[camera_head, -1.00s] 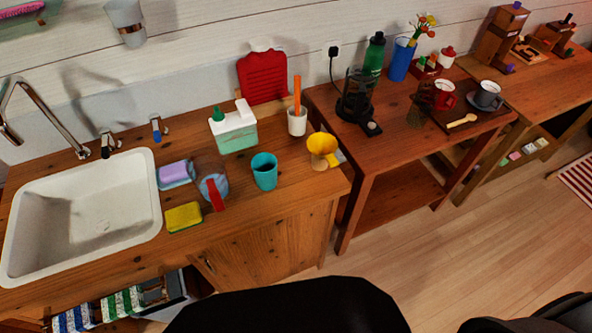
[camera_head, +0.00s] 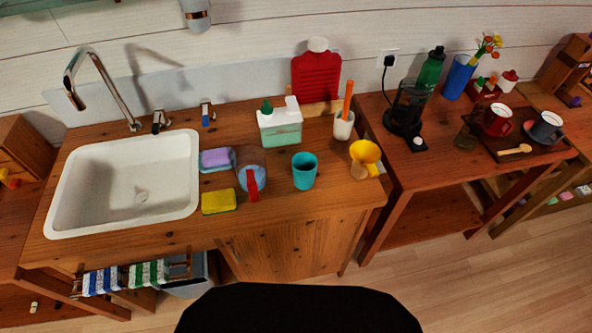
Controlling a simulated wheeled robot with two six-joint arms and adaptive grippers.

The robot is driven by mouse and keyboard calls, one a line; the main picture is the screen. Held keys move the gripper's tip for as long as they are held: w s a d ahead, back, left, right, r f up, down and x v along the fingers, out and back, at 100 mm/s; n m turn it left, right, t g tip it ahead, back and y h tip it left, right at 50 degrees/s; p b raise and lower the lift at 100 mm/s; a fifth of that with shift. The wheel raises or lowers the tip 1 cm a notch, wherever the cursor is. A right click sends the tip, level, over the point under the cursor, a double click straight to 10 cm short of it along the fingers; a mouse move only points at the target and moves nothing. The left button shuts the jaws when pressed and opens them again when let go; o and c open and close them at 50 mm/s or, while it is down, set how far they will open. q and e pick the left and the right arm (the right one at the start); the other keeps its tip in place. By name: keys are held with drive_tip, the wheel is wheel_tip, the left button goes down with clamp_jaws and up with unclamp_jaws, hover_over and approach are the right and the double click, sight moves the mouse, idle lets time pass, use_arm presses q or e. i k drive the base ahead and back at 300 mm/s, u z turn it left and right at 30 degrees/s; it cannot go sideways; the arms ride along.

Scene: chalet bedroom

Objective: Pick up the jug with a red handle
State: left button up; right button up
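The jug with a red handle (camera_head: 252,183) stands on the wooden counter (camera_head: 330,206), to the right of the sink. Its body is clear, with something bluish showing in it, and its red handle faces the front edge. A teal cup (camera_head: 304,171) stands just to its right. A yellow sponge (camera_head: 219,202) lies to its left, and a purple and blue sponge (camera_head: 216,159) lies behind that. Neither of my grippers is in view, and nothing of mine touches the jug.
The white sink (camera_head: 124,185) and its faucet are at left. A soap dispenser (camera_head: 280,125), a white holder with an orange-handled tool (camera_head: 344,124) and a yellow funnel-like cup (camera_head: 365,152) stand behind and right. A towel rack (camera_head: 130,277) juts from the counter's front.

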sight(247, 157)
drive_tip(key=u, duration=2.55)
drive_tip(key=k, duration=1.5)
drive_tip(key=z, duration=2.15)
drive_tip(key=i, duration=0.5)
drive_tip(key=u, duration=0.05)
